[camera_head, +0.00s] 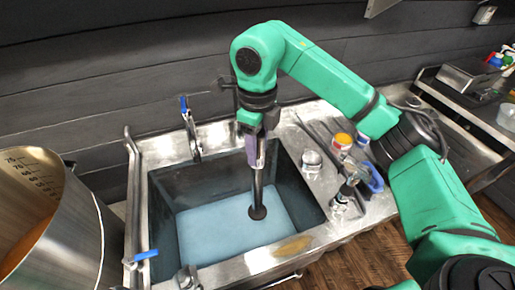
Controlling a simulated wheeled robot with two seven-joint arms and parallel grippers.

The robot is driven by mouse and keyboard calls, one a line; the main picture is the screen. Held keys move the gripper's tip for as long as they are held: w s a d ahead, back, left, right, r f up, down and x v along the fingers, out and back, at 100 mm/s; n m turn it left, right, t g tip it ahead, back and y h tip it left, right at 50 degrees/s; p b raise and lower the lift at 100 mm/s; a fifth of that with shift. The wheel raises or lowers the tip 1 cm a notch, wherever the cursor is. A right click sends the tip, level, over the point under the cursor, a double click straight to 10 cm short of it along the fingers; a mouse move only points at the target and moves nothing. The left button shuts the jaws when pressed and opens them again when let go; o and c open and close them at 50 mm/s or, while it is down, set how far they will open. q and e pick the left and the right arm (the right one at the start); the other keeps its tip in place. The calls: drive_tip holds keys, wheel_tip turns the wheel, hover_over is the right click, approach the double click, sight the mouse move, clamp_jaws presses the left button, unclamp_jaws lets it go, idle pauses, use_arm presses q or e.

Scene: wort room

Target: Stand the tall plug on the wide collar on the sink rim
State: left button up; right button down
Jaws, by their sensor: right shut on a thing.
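My right gripper (257,162) reaches down over the sink and is shut on the upper part of the tall plug (258,193). The plug is dark and thin, with a round, wide foot at its lower end. It hangs roughly upright over the sink basin, and I cannot tell whether the foot touches the basin floor. A squat metal fitting (311,162) stands on the right sink rim (290,141), to the right of the plug. Another metal fitting (187,278) is on the front rim. I cannot tell which one is the wide collar. My left gripper is out of view.
The sink basin (205,222) has a pale blue floor. A jar with an orange and red top (342,142) and a blue-handled valve (371,177) are on the right counter. A blue-handled tap (190,130) stands behind. A large steel pot (75,245) is at left.

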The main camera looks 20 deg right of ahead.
wheel_tip(320, 180, up, 9)
drive_tip(key=p, duration=0.6)
drive_tip(key=shift+f, duration=0.2)
